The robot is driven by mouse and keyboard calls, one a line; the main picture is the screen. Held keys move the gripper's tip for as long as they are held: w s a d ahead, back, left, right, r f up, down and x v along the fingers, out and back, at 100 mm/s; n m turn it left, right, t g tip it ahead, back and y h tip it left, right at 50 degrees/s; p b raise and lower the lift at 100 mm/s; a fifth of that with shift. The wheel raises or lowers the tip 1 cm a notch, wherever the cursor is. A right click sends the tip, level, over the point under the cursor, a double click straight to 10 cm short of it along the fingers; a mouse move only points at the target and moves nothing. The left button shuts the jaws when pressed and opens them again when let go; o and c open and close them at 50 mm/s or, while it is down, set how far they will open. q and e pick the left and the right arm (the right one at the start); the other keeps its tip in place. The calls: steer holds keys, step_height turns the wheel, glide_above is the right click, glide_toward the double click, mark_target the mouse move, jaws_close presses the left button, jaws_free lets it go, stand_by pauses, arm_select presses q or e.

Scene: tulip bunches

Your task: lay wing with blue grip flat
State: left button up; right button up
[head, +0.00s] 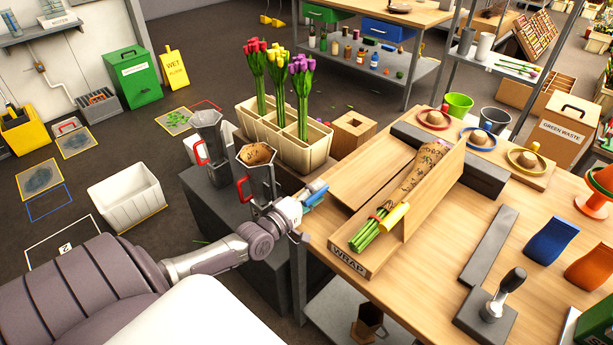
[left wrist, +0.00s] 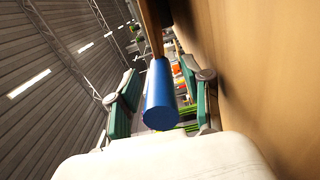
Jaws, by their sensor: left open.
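The wrap stand (head: 349,255) lies on the wooden table. The wing with the blue grip is the left wooden panel (head: 368,172); it leans low or lies near flat, and I cannot tell its exact angle. Its blue grip (left wrist: 159,100) sits between the fingers of my left gripper (head: 317,194). The fingers are open, with a gap on each side of the grip. The other wing (head: 437,188), with a yellow grip (head: 394,217), stands upright. A paper-wrapped tulip bunch (head: 422,168) lies between the wings. My right gripper is not in view.
Planters with red, yellow and purple tulips (head: 287,140) stand behind the wrist. A grey pitcher (head: 258,178) is close to my left wrist. A dark block (head: 452,160) lies behind the stand. A stamp tool (head: 488,308) stands at front right.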

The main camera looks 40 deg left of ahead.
arm_select(q)
steer(key=s, duration=1.1)
steer(key=shift+s+a, duration=0.35)
steer(key=shift+a, duration=0.05)
